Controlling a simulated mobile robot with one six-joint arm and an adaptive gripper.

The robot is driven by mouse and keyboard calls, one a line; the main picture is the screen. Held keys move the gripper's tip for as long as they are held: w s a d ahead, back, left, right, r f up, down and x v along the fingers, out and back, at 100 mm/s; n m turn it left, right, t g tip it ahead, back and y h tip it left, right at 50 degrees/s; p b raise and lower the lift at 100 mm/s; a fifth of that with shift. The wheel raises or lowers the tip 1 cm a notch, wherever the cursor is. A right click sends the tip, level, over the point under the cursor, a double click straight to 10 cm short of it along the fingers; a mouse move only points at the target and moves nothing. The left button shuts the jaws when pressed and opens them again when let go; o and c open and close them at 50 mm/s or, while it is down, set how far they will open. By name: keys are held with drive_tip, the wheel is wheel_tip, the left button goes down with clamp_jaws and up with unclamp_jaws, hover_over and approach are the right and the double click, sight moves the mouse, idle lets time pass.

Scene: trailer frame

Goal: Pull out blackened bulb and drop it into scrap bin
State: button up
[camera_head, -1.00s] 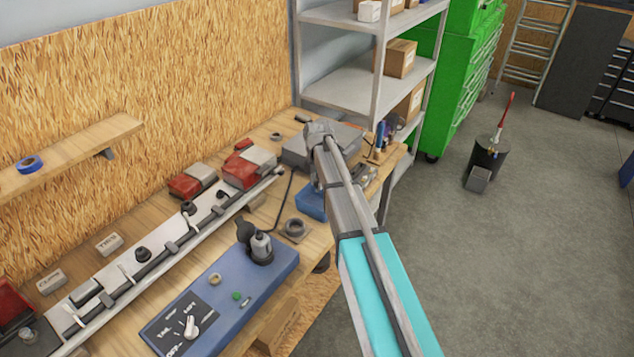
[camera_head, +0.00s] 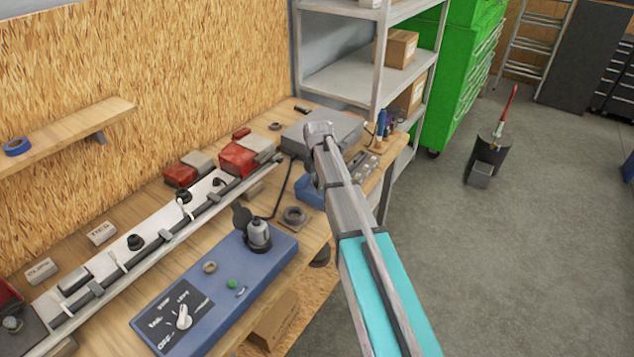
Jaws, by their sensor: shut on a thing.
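My arm (camera_head: 346,215) reaches from the lower right over the bench's right end. Its far joint (camera_head: 320,132) is in front of a grey box. My gripper is not distinguishable; the arm's end hides that spot. I cannot make out a blackened bulb. Red lamp units (camera_head: 238,158) sit at the far end of a long pale metal bar (camera_head: 150,235), with black fittings along it. No container is clearly marked as the scrap bin. A blue container (camera_head: 310,192) on the bench is partly hidden by my arm.
A blue control box (camera_head: 225,290) with a knob and a black socket (camera_head: 258,237) stands at the bench's front edge. A grey box (camera_head: 335,128) lies at its far end. Metal shelves (camera_head: 338,80) stand behind.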

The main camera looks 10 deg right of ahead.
drive_tip(key=shift+f+b, duration=0.75)
drive_tip(key=shift+f, duration=0.2)
drive_tip(key=shift+f, duration=0.2)
idle(0.4)
idle(0.5)
drive_tip(key=o, duration=0.9)
drive_tip(key=o, duration=0.3)
drive_tip(key=shift+o, duration=0.2)
drive_tip(key=shift+r+p, duration=3.35)
drive_tip(key=shift+r, duration=0.15)
